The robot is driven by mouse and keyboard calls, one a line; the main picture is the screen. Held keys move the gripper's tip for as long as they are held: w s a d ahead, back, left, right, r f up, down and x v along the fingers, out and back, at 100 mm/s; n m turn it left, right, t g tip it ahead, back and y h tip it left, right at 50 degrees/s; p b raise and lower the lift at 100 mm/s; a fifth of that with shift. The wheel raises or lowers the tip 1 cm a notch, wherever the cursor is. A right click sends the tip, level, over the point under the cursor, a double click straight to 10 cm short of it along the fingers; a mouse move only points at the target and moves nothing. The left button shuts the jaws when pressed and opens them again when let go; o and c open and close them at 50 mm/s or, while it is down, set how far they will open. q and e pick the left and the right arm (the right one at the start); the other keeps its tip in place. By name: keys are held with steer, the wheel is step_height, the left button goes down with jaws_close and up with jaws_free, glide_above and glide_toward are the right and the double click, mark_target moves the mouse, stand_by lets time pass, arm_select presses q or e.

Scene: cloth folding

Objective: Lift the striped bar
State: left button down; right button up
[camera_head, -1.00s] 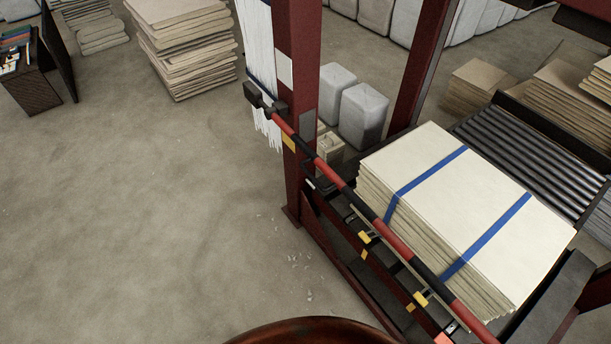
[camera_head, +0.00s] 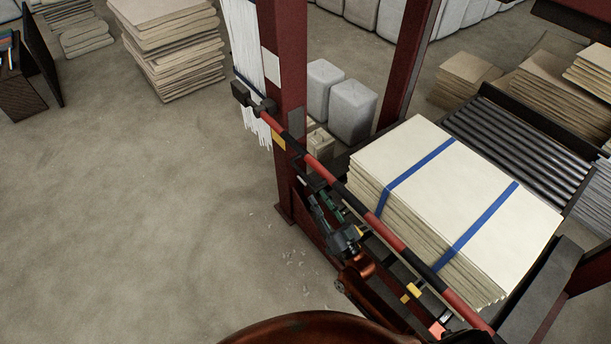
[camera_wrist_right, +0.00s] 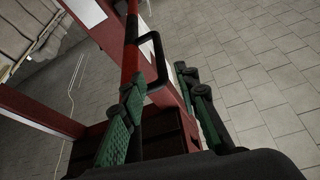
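The striped bar (camera_head: 371,218), red and black, runs slantwise across the front of a dark red frame, from a black end piece at its upper left to the lower right. In the right wrist view the bar (camera_wrist_right: 132,50) comes down from the top, with a black loop handle (camera_wrist_right: 157,58) beside it. My right gripper (camera_head: 319,198) is just below and in front of the bar. In the wrist view its green-padded fingers (camera_wrist_right: 160,88) are spread apart, the left one overlapping the bar's lower part. The handle is ahead of the gap; I see no grip on it. My left gripper is out of view.
A strapped stack of pale sheets (camera_head: 458,195) lies right behind the bar, beside a roller conveyor (camera_head: 527,142). A dark red post (camera_head: 281,60) stands at the bar's left end, with white strands (camera_head: 243,45) hanging beside it. Open floor (camera_head: 130,220) fills the left.

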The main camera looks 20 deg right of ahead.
mark_target(305, 174)
steer(key=x, duration=1)
steer(key=shift+f, duration=0.1)
steer(key=shift+c, duration=0.6)
jaws_close()
